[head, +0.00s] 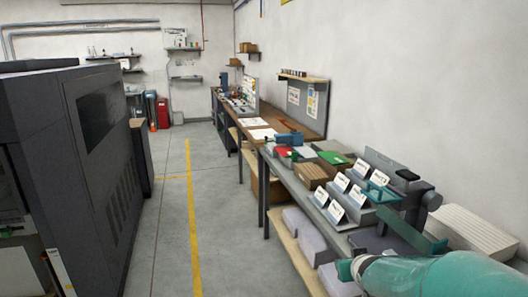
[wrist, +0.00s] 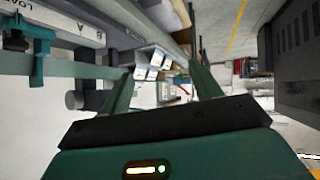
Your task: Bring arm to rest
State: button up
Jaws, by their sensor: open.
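My gripper (wrist: 165,85) shows in the wrist view with its two green fingers spread apart and nothing between them. A teal, rounded section of my arm (head: 440,274) fills the lower right corner of the head view. I cannot make out the fingertips there. The ink units are hard to single out. A row of grey holders with white labels (head: 341,182) stands on the bench, and a grey stand with a dark top (head: 420,200) and teal parts is beside it. In the wrist view, a teal bracket (wrist: 38,45) is at the upper left, apart from my fingers.
The long bench (head: 280,172) runs along the right wall with cardboard boxes (head: 313,174), green and red trays, and a blue tool on it. A large dark machine (head: 75,150) stands at left. The grey floor aisle (head: 175,220) with a yellow line is clear.

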jog(key=s+a+r+g, duration=0.2)
jog(key=s+a+r, duration=0.1)
jog(key=s, duration=0.9)
jog(key=s+a+r+g+y, duration=0.1)
jog(key=s+a+r+g, duration=0.2)
jog(key=s, duration=1)
jog(key=shift+s+a+r+m, duration=0.3)
jog(key=shift+a+r, duration=0.45)
jog(key=shift+a, duration=0.3)
